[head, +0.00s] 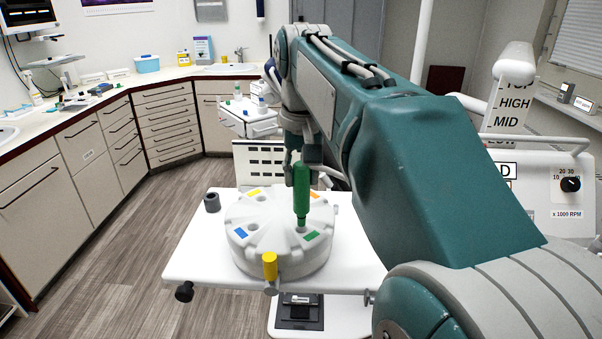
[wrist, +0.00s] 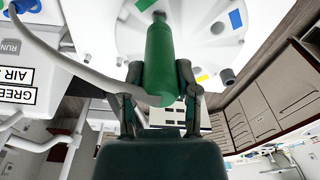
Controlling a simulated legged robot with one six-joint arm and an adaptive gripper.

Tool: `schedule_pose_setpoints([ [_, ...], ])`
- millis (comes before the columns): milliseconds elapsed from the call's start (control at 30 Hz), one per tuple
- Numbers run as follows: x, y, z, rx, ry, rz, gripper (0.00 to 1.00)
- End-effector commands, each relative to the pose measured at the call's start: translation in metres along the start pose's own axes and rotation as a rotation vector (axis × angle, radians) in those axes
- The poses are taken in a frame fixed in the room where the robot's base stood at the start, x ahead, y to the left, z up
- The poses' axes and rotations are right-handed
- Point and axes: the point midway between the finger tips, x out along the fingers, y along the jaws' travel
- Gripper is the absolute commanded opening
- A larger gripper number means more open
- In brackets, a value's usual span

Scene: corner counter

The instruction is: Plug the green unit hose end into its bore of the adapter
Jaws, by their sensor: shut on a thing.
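The green unit hose end (head: 302,187) is a green cylinder with a narrower tip, held upright, tip down. My gripper (head: 302,161) is shut on its upper part; the wrist view shows both fingers at the sides of the green hose end (wrist: 160,62). The adapter (head: 252,242) is a round white block with coloured labels beside its bores. The green tip is at the bore by the green label (head: 311,235). Whether it is inside the bore or just above it, I cannot tell. The adapter also shows in the wrist view (wrist: 192,45).
A dark grey cylinder (head: 212,202) stands on the white tray table (head: 190,250), behind left of the adapter. A grey hose (wrist: 75,68) runs beside my gripper. Cabinets (head: 75,160) line the back left.

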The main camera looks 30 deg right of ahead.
Motion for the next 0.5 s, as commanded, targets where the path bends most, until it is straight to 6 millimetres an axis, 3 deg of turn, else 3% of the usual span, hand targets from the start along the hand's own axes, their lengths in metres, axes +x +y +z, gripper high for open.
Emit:
schedule_pose_setpoints([
  [500,0.011,0.0,0.001,0.0,0.001,0.0,0.0],
])
